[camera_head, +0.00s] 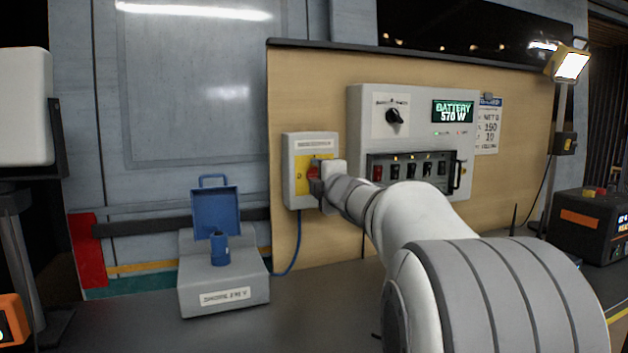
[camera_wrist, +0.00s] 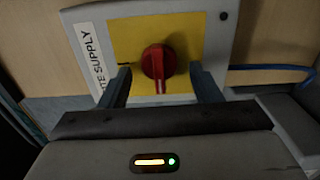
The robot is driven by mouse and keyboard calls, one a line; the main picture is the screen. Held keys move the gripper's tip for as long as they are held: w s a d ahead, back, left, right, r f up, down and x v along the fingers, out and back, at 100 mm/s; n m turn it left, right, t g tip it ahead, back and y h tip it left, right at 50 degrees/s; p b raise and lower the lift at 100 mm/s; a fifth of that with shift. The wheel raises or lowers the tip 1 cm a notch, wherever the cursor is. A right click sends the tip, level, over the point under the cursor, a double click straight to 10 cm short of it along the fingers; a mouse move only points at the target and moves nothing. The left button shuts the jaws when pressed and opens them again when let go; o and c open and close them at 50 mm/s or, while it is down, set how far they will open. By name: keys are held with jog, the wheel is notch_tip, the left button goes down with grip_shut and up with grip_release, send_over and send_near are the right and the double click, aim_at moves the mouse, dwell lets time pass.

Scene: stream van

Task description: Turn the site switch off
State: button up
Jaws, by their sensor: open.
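The site switch is a red rotary knob (camera_wrist: 158,64) on a yellow plate (camera_wrist: 131,30) of a grey box (camera_head: 290,190) on the wooden panel. In the wrist view the box's label reads partly "TE SUPPLY", and the knob's grip ridge points up and down in that picture. My gripper (camera_wrist: 158,88) is open, with one finger on each side of the knob and a visible gap on both sides. In the head view my gripper (camera_head: 318,178) is at the box and hides part of the knob (camera_head: 313,172).
Right of the box is a control panel (camera_head: 360,118) with a black rotary selector, a row of switches and a display reading "BATTERY 570 W". Below left stands a grey inlet box (camera_head: 190,285) with an open blue cover (camera_head: 216,207). A blue cable (camera_head: 297,245) hangs below the switch box.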

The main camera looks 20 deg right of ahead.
jog(key=s+p, duration=0.1)
jog(key=s, duration=0.6)
jog(key=shift+s, duration=0.4)
jog(key=shift+r, duration=0.1)
